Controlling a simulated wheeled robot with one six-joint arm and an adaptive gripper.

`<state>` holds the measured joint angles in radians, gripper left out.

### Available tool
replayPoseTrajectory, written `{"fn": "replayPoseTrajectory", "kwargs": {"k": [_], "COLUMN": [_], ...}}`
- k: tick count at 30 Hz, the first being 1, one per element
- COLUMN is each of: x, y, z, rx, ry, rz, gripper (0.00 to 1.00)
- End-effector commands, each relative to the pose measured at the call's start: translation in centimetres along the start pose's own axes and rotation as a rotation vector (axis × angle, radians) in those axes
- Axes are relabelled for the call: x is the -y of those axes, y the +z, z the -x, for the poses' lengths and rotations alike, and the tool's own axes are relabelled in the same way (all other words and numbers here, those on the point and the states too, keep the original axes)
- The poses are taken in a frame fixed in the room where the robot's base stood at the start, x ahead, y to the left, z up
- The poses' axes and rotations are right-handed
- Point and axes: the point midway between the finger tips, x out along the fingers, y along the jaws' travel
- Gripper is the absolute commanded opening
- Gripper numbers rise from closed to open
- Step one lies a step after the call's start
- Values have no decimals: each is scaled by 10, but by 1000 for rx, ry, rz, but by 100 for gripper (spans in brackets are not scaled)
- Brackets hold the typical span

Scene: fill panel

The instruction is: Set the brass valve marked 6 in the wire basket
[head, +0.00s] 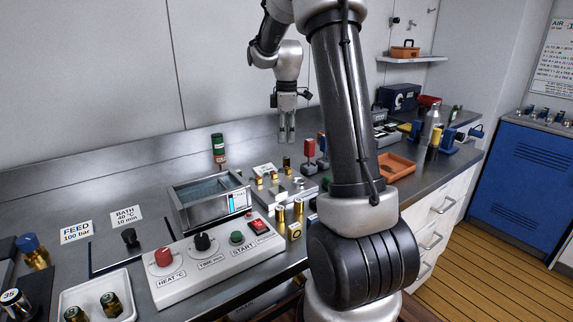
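My gripper (287,137) hangs in the air, pointing down, above the back of the counter. Its two fingers appear close together at this angle, with nothing visible between them; how far apart they are is unclear. I cannot read a 6 on any valve. A rectangular metal bath (181,212) stands behind the panel; I cannot make out a wire basket in it.
The control panel (184,278) with knobs is in front. A white tray (67,299) with dark-capped cylinders is front left. Red-topped stands (309,149), an orange tray (398,164) and a bottle (431,123) are to the right. My arm hides part of the counter.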

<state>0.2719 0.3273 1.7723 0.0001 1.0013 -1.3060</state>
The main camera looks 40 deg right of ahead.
Motion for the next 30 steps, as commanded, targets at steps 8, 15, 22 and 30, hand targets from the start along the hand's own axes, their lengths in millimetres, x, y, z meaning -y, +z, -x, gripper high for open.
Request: {"fn": "replayPoseTrajectory", "kwargs": {"k": [8,15,22,30], "x": [-32,-30,-28,-29], "y": [10,8,6,6], "z": [-46,-75,-110,-118], "rx": [8,9,9,8], "ry": [-42,-43,-43,-40], "rz": [128,129,128,127], "gripper": [29,29,29,29]}}
